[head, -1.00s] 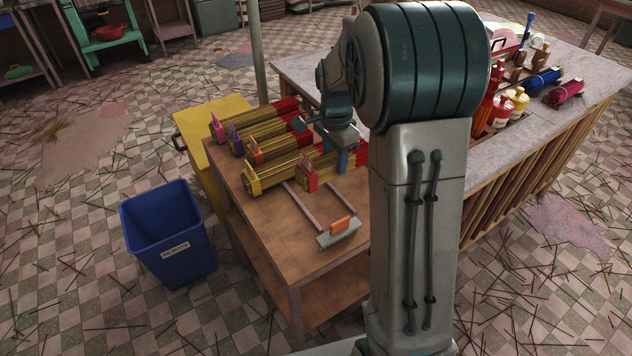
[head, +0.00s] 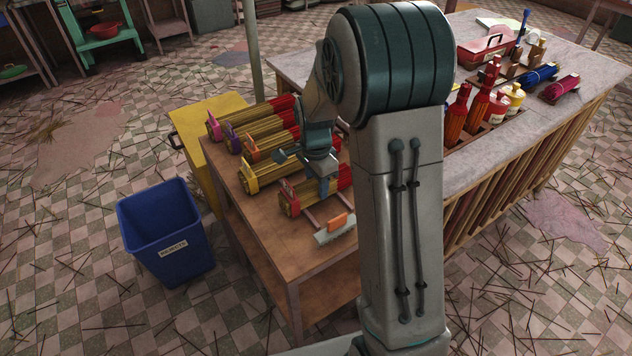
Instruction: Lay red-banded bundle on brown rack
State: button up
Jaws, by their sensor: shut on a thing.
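The red-banded bundle (head: 304,196) is a thick sheaf of tan sticks with red far ends and a red band near its left end. My gripper (head: 323,190) points down and is shut on it around the middle. The bundle lies level across two pinkish-brown rails (head: 313,219) on the wooden table, which I take for the brown rack. The rails end near a grey bar (head: 337,236) with an orange tag. I cannot tell whether the bundle touches the rails. My arm hides part of its right end.
Bundles with yellow (head: 262,176), orange, purple and magenta bands lie in a row behind on the same wooden table (head: 270,228). A blue bin (head: 165,235) stands left. A pale bench (head: 470,160) with bottles and tools is at right. The table's front left is clear.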

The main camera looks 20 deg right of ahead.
aim_at(316, 183)
jog(key=o, duration=1.1)
jog(key=shift+f, duration=0.1)
notch_tip(316, 183, up, 11)
jog(key=shift+s+a+r+n+t+p, duration=0.2)
jog(key=shift+s+r+n+t, duration=0.25)
jog(key=shift+s+n, duration=2.45)
jog(key=shift+s+a+r+n+t+p, duration=0.15)
jog(key=shift+s+r+n+t, duration=0.25)
jog(key=shift+s+n, duration=2.55)
jog(key=shift+s+a+r+n+t+p, duration=0.15)
jog(key=shift+s+r+n+t, duration=0.7)
jog(key=shift+s, duration=3.7)
jog(key=shift+f+n+g, duration=0.4)
jog(key=shift+f, duration=0.05)
